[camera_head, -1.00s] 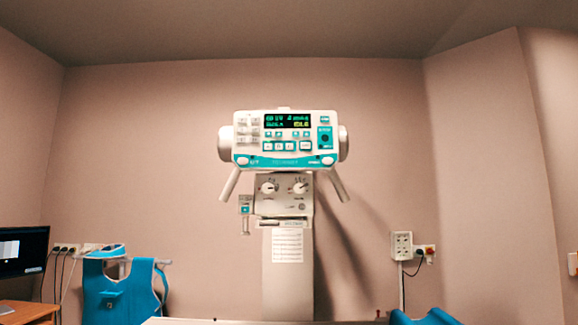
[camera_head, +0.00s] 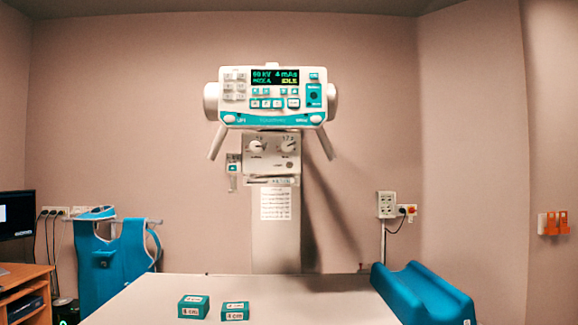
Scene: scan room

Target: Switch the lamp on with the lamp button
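The X-ray tube head (camera_head: 334,98) hangs on its column in the upper middle of the head view. Its control panel (camera_head: 274,97) faces me, with white and teal buttons and a lit display (camera_head: 275,77) in green and yellow. The display seems to read 60 kV, 4 mAs and IDLE. Below it is a collimator box (camera_head: 272,155) with two round knobs. The button labels are too small to read, so I cannot tell which is the lamp button. No light patch shows on the table. Neither of my grippers is in view.
A white table (camera_head: 330,308) spans the bottom, with two teal blocks (camera_head: 193,307) (camera_head: 235,311) and a blue cradle (camera_head: 425,295) at its right. A blue apron (camera_head: 112,262) hangs at left, near a desk (camera_head: 22,290) and monitor (camera_head: 17,214). Orange holders (camera_head: 553,223) are on the right wall.

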